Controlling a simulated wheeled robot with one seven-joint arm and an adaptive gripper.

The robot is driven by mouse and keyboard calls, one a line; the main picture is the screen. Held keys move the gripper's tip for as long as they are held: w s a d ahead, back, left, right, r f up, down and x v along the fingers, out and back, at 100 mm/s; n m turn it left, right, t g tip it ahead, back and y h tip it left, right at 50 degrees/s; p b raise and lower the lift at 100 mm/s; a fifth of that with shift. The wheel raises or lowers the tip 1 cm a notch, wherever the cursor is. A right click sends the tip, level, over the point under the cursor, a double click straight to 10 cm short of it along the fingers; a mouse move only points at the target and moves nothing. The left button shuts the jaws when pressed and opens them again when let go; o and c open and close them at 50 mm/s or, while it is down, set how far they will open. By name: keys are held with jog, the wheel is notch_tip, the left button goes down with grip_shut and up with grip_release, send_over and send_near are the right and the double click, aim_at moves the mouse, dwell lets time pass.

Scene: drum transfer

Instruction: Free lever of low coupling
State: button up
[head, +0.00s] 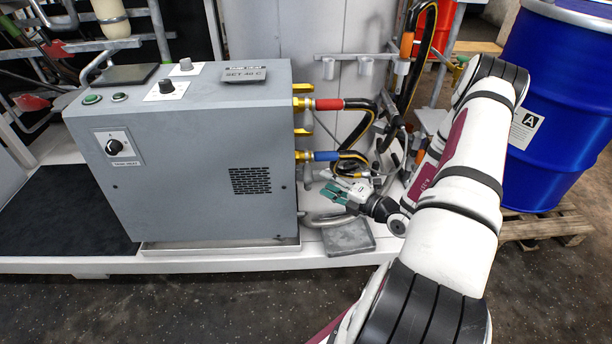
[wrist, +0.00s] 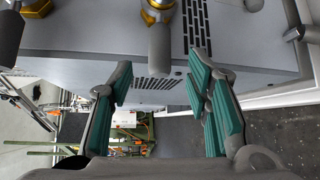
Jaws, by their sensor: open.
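The upper coupling (head: 302,103) has a red sleeve.
Black hoses (head: 362,125) hang close above my gripper. A grey pad (head: 348,238) and a bent grey pipe (head: 325,219) lie just below it on the white platform. A blue drum (head: 555,100) on a pallet (head: 545,228) stands at right, behind my arm.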

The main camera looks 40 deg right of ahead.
aim_at(308, 173)
jog(key=b+x, duration=0.1)
jog(key=x, duration=0.7)
jog(key=shift+w+a+b, duration=0.1)
jog(key=shift+w+b, duration=0.2)
jog(key=shift+c, duration=0.5)
grip_shut()
